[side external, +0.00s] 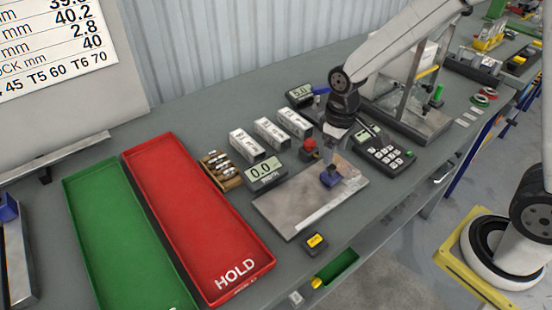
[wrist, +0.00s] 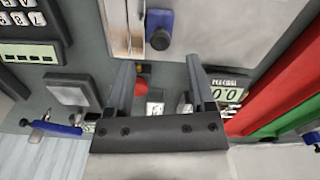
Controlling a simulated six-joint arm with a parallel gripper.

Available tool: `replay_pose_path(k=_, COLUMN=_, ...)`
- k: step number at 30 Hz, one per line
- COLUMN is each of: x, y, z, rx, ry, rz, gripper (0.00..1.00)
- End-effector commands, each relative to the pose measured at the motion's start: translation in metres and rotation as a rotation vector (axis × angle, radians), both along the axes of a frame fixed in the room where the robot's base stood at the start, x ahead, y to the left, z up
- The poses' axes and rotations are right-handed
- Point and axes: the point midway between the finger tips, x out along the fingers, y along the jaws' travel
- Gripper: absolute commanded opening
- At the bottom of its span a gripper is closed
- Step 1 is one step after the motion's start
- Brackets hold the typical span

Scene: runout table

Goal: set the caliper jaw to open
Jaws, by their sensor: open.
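A blue block with a dark round knob (wrist: 160,39) sits at the edge of a pale metal plate (wrist: 232,25) and seems to be the caliper jaw. Its blue block also shows on the plate in the side view (side external: 330,178). A metal strip lies beside it. How far the jaw is open is not clear. My gripper (wrist: 160,62) is open and empty, its two fingers spread wide. In the wrist view the knob lies just beyond the fingertips, between their lines and apart from them. In the side view my gripper (side external: 339,152) is close above the block, partly hiding the area.
A display reading 0.0 (side external: 265,171) and a red button (side external: 309,145) stand beside the plate. A keypad (side external: 385,152) is on its other side. White boxes (side external: 271,132) stand behind. Red (side external: 205,225) and green (side external: 120,240) trays lie left. A small yellow-topped block (side external: 316,241) is in front.

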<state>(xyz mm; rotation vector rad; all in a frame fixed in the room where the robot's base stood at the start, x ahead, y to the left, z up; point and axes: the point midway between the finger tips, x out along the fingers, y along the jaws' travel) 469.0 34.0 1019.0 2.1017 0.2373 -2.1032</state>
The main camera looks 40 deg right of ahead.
Motion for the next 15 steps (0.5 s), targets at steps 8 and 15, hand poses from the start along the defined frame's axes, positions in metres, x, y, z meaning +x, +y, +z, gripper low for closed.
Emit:
replay_pose_path(k=8, x=0.0, y=0.0, z=-0.03, rx=-0.001, ry=0.003, rz=0.0, gripper=0.7)
replay_pose_path(k=15, x=0.0, y=0.0, z=-0.041, rx=0.0, ry=0.001, rz=0.0, gripper=0.7)
